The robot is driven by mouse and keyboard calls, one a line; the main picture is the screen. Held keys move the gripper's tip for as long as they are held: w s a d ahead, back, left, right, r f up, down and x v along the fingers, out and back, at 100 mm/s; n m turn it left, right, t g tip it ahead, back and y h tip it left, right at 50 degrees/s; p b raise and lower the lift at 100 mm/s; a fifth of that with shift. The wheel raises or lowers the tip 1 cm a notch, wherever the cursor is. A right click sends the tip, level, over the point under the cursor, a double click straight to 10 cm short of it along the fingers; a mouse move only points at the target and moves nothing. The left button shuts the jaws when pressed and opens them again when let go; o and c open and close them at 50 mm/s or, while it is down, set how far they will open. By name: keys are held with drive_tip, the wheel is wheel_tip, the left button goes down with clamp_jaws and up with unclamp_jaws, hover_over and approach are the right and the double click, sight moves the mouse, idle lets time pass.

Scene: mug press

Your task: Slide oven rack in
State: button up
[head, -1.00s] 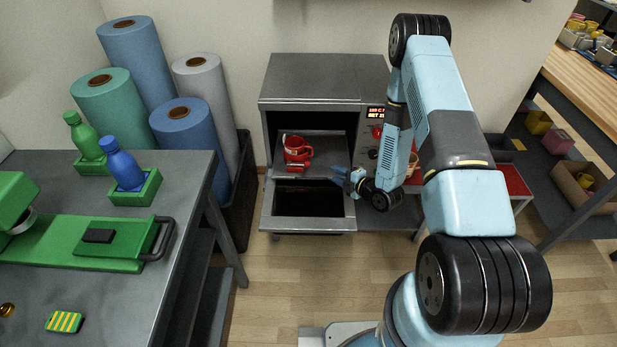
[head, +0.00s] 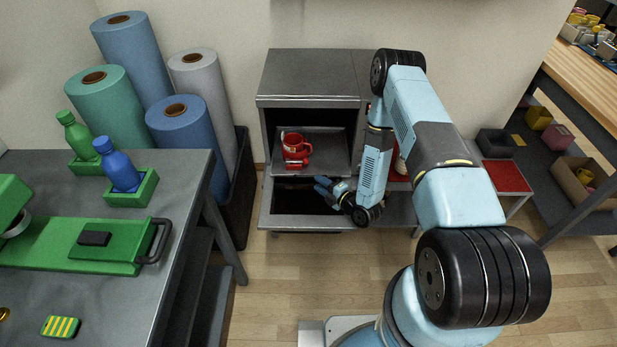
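The oven (head: 310,75) is a grey metal box at the middle of the head view, with its door (head: 285,221) folded down. The oven rack (head: 325,160) is a dark grey tray inside the opening. A red mug (head: 297,146) stands upright on it, with a small red piece just in front at its base. My gripper (head: 322,191), with blue fingers, is over the open door, below and in front of the rack's front edge. It looks empty and apart from the rack, though its exact distance is unclear. The finger gap is too small to read.
My arm covers much of the oven's right side and control panel. A grey workbench (head: 185,215) with green fixtures stands at left, and rolls (head: 182,125) stand in a dark bin. A red-topped low table (head: 503,177) is at right. Wooden floor is clear in front.

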drive_tip(key=x, duration=0.7)
clamp_jaws()
idle(0.3)
